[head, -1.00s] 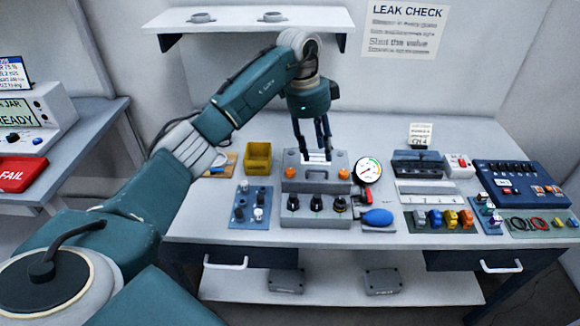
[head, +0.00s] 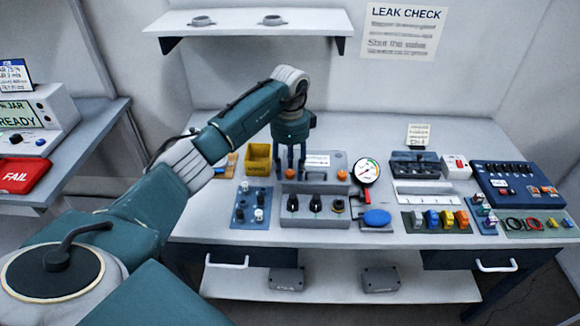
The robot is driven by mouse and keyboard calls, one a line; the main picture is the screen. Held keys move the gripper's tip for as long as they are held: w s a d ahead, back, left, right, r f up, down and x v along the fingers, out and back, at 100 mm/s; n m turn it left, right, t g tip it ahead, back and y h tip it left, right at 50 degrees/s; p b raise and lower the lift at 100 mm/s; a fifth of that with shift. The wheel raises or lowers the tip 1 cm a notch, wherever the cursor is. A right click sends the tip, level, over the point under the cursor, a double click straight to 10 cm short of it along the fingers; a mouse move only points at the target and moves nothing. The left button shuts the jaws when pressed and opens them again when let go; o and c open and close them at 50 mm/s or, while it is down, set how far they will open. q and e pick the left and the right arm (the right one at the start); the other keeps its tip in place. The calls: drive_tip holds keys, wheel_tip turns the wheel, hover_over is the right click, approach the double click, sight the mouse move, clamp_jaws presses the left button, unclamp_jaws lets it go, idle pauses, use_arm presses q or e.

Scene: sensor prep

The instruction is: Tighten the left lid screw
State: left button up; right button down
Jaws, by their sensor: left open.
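A grey housing (head: 326,187) stands in the middle of the bench. An orange screw head (head: 289,173) shows on its left and another orange screw head (head: 342,175) on its right. A white label lies on top between them. My left gripper (head: 290,169) reaches down over the left screw from above, open, with one finger on each side of it. I cannot tell whether the fingers touch it. My right gripper is not in view.
A pressure gauge (head: 366,172) stands close right of the housing. In front is a grey block with black knobs (head: 315,221); a blue bulb (head: 377,217) lies at its right. A yellow bin (head: 258,158) stands to the left. A shelf (head: 250,22) hangs above.

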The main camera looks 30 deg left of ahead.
use_arm(q)
drive_tip(key=shift+f, duration=0.1)
drive_tip(key=c, duration=0.8)
clamp_jaws()
